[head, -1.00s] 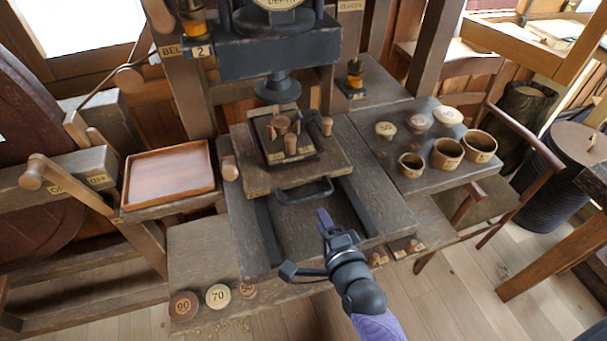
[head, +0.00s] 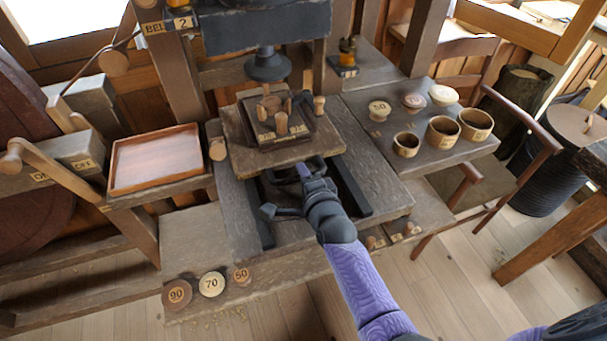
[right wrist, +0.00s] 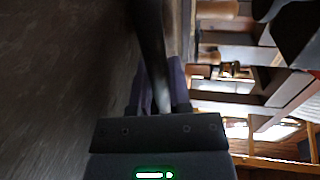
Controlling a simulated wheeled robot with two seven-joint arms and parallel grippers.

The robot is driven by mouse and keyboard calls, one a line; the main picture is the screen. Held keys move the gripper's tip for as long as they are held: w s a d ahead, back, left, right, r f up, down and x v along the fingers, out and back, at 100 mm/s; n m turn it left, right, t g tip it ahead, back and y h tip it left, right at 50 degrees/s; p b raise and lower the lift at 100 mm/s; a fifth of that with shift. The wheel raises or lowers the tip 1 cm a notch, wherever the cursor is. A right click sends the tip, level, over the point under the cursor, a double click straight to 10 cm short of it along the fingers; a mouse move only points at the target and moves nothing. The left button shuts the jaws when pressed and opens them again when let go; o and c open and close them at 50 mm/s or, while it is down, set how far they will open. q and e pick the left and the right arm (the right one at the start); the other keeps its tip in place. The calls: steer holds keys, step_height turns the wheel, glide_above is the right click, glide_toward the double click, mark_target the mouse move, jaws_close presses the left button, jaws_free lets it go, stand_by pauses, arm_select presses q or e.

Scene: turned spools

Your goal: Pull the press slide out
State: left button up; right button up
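The press slide (head: 240,153) is a wooden board under the black press, bearing a dark block with wooden pegs (head: 281,124). It lies back on two dark rails (head: 351,188). Its black bar handle (head: 282,177) is at the front edge, partly hidden by my right gripper (head: 304,172). In the right wrist view the handle bar (right wrist: 151,45) runs between the two purple fingers (right wrist: 160,90), which are close together and appear to touch it on both sides.
A reddish wooden tray (head: 155,160) stands at the left. Three round cups (head: 443,132) and several knobs sit on the right shelf. Discs marked 90 (head: 177,294), 70 (head: 211,284) and 50 lie at the front left.

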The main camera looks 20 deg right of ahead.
jaws_close()
arm_select(q)
steer(key=shift+d, duration=0.25)
steer(key=shift+d, duration=0.25)
steer(key=shift+s+a, duration=0.1)
steer(key=shift+a, duration=0.35)
steer(key=shift+d, duration=0.15)
arm_select(e)
steer(key=shift+s, duration=0.1)
